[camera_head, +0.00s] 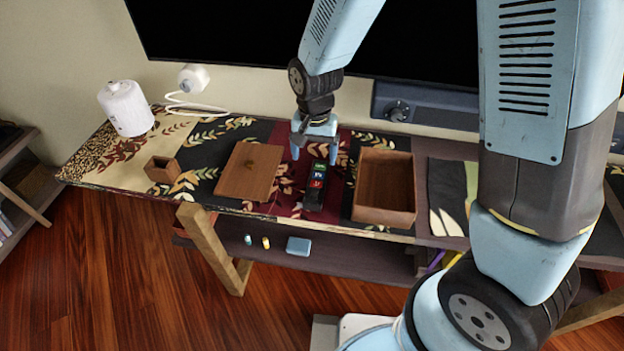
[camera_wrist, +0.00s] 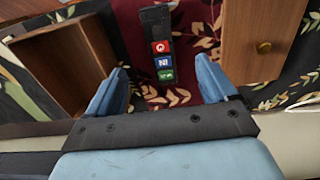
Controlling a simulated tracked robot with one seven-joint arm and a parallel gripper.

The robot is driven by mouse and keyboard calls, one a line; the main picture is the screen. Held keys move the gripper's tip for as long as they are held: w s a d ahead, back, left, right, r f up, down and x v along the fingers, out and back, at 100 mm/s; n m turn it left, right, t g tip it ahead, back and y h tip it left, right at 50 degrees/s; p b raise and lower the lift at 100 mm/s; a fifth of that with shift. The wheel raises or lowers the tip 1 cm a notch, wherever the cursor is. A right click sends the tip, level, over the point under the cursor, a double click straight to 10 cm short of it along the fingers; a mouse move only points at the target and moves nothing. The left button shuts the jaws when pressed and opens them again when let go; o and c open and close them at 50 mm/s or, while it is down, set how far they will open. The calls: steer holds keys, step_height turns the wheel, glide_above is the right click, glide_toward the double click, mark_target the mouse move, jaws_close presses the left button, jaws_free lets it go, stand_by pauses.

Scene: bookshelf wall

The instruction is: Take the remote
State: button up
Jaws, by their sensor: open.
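The remote (camera_head: 316,185) is a black bar with red, blue and green buttons. It lies on the patterned cloth on the table, between a wooden board and an open wooden box. It also shows in the wrist view (camera_wrist: 157,35), upper middle, with its coloured buttons toward my gripper. My gripper (camera_head: 313,155) is open and empty, over the table at the remote's far end. In the wrist view my gripper (camera_wrist: 165,85) has its fingers spread, with the remote's near end ahead of the gap between them. I cannot tell the exact height above it.
The open wooden box (camera_head: 411,215) stands right of the remote. The wooden board (camera_head: 232,188) with a knob lies to its left. A small wooden box (camera_head: 153,176) and a white canister (camera_head: 127,108) are farther left. A dark screen (camera_head: 240,30) hangs behind the table.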

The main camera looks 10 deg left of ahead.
glide_above(315, 191)
steer(key=f, duration=0.8)
steer(key=shift+w+a+f, duration=0.15)
steer(key=shift+a+f, duration=0.05)
steer(key=shift+f, duration=0.2)
steer(key=shift+d+f, duration=0.15)
steer(key=shift+f, duration=2.5)
steer(key=shift+c, duration=0.2)
steer(key=c, duration=1.2)
